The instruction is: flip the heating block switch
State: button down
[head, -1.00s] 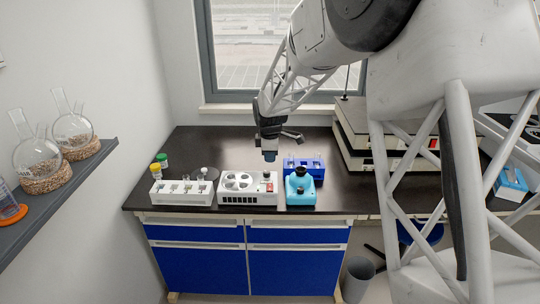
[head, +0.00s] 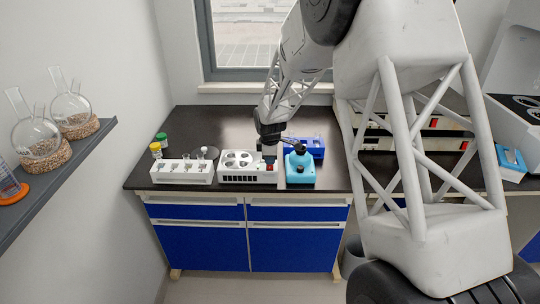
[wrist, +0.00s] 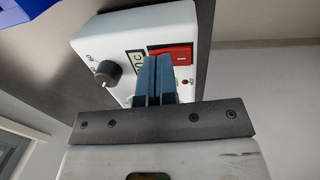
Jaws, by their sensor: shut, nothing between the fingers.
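The heating block (head: 238,167) is a white box with round wells on top, on the black bench between a white tube rack and a light blue device. In the wrist view its control panel (wrist: 122,95) shows a black knob (wrist: 107,73), a small display and a red rocker switch (wrist: 176,53). My gripper (wrist: 157,62) is shut and empty, its blue fingertips just in front of the panel and overlapping the lower left part of the switch. In the head view my gripper (head: 269,160) is at the block's right end. I cannot tell whether the tips touch the switch.
The light blue device (head: 300,167) stands close to the right of the block. A blue rack (head: 310,147) is behind it. The white tube rack (head: 182,172) and two capped bottles are to the left. Stacked equipment (head: 420,135) stands further right.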

dwell(0.3)
jog(key=shift+f, duration=0.3)
jog(key=shift+s, duration=0.2)
jog(key=shift+s+r, duration=0.15)
jog(key=shift+s, duration=0.35)
jog(key=shift+r, duration=0.25)
notch_tip(320, 180, up, 14)
jog(key=s, duration=0.1)
jog(key=shift+s+f, duration=0.2)
jog(key=shift+s, duration=0.15)
dwell(0.6)
